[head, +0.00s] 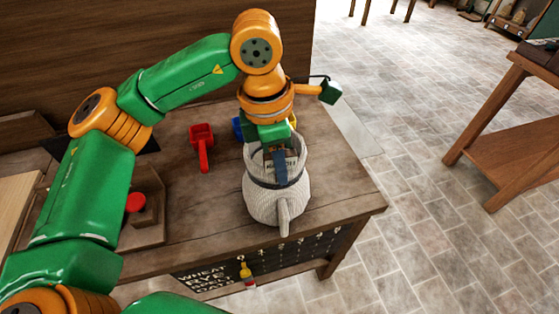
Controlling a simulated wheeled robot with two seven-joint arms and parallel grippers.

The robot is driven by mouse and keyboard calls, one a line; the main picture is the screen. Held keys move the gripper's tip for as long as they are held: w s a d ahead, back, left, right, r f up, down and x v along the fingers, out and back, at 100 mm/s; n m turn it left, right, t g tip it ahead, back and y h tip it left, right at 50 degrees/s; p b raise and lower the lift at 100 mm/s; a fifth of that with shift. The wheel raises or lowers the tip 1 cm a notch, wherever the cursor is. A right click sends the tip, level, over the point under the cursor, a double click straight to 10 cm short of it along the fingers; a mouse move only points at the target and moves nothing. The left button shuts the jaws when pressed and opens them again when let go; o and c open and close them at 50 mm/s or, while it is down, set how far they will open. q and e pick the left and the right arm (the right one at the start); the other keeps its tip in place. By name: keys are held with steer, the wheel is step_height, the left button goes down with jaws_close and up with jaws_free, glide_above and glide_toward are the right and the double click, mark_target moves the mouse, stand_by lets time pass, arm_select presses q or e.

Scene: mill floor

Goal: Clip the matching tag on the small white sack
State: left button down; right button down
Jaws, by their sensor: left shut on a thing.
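The small white sack (262,206) stands upright near the front right of the wooden table. It is ribbed and pale, with an open, see-through-looking upper part and a tapering pale piece down its front. My left gripper (281,172) points down into the sack's open top. It is shut on what looks like a pale tag (291,162) with dark lettering, which I cannot read. The fingers and the sack's rim partly hide the tag, and I cannot tell whether it touches the sack. My right gripper is not in view.
A red scoop (202,143) lies left of the sack; a blue one (237,128) is partly hidden behind my gripper. A red knob (135,203) sits further left. A chalkboard (205,277) listing grains is on the table's front, with a small yellow-and-red item (246,272) there.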

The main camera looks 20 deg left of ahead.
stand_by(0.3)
arm_select(q)
steer(key=c, duration=0.5)
jaws_free()
steer(key=shift+c, duration=0.2)
steer(key=r, duration=0.7)
steer(key=shift+s+a+r, duration=0.1)
steer(key=shift+s+a, duration=0.1)
steer(key=shift+a, duration=0.15)
